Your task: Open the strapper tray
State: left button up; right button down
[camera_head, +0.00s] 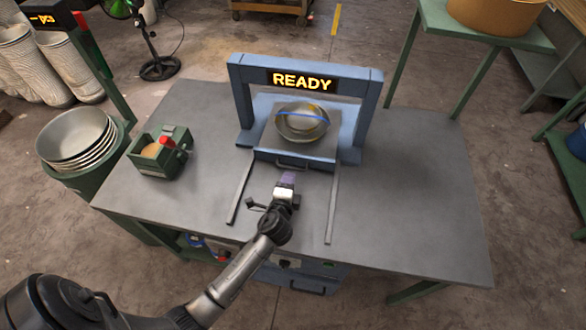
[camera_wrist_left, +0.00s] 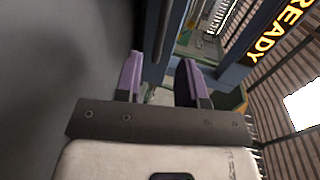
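The strapper (camera_head: 375,95) is a blue arch on the grey table, with a lit READY sign (camera_head: 302,82). Its flat grey-blue tray (camera_head: 268,142) sits under and in front of the arch, with a dark handle (camera_head: 292,163) on the front edge. Metal bowls (camera_head: 302,122) with a blue band across them rest on the tray. My left gripper (camera_head: 287,178) is just in front of the handle, between the two rails. In the left wrist view, its purple fingers (camera_wrist_left: 160,78) are apart; whether the handle lies between them is unclear. My right gripper is out of view.
Two metal rails, left (camera_head: 240,192) and right (camera_head: 332,205), run forward from the tray with bare tabletop between them. A green box (camera_head: 160,165) with a red item stands at left. Stacked bowls (camera_head: 75,137) stand beyond the table's left edge. The table's right side is clear.

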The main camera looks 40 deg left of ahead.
aim_at(293, 168)
pick_arm(q)
jog(key=shift+b+x, duration=0.5)
jog(key=shift+x, duration=3.05)
grip_shut()
